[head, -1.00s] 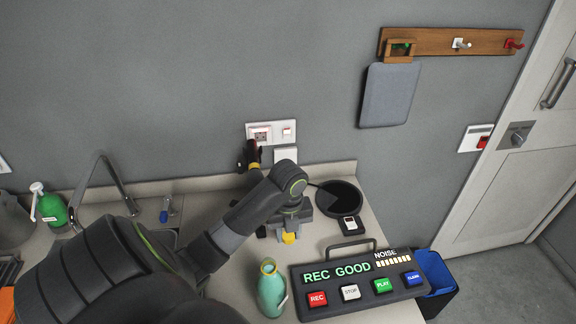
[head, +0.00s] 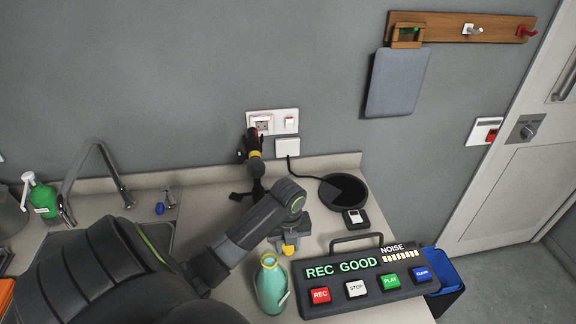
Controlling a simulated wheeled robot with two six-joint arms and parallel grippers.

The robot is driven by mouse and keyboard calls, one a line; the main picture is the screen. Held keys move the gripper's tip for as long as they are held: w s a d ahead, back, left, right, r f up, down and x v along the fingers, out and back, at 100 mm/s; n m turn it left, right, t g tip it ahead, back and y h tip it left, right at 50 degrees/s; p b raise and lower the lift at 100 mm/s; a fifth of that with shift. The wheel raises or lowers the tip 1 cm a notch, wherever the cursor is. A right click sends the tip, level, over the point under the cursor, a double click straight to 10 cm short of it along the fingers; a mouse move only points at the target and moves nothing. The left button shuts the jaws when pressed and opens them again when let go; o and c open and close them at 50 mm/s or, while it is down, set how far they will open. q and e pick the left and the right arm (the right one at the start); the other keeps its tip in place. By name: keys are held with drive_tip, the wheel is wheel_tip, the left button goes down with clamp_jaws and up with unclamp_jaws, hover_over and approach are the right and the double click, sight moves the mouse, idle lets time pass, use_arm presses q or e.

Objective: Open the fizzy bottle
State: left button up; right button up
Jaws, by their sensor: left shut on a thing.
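A teal bottle (head: 271,287) stands upright on the counter, low in the middle of the head view, with a pale tag at its right side. It looks like the fizzy bottle, but I cannot tell whether it has a cap. My left gripper (head: 290,245) is just behind and to the right of its neck, apart from it in the picture. It is shut on a small yellow thing (head: 289,250), mostly hidden by the jaws. My right gripper is not in view.
A recorder box (head: 375,282) with lit "REC GOOD" text and coloured buttons stands right of the bottle. Behind are a dark stand (head: 256,168), a black round pad (head: 343,191) and a small device (head: 355,218). A sink and green pump bottle (head: 43,201) are left.

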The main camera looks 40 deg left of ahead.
use_arm(q)
drive_tip(key=shift+f, duration=0.25)
drive_tip(key=o, duration=1.1)
drive_tip(key=shift+c, duration=0.2)
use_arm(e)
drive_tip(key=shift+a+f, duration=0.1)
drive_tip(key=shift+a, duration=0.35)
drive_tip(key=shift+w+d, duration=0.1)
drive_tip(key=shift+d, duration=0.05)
use_arm(q)
drive_tip(key=shift+w+r, duration=0.1)
drive_tip(key=shift+r, duration=0.15)
wheel_tip(320, 180, up, 4)
drive_tip(key=shift+r+b, duration=0.25)
drive_tip(key=shift+b, duration=0.2)
wheel_tip(320, 180, up, 7)
drive_tip(key=p, duration=0.7)
drive_tip(key=shift+r, duration=0.15)
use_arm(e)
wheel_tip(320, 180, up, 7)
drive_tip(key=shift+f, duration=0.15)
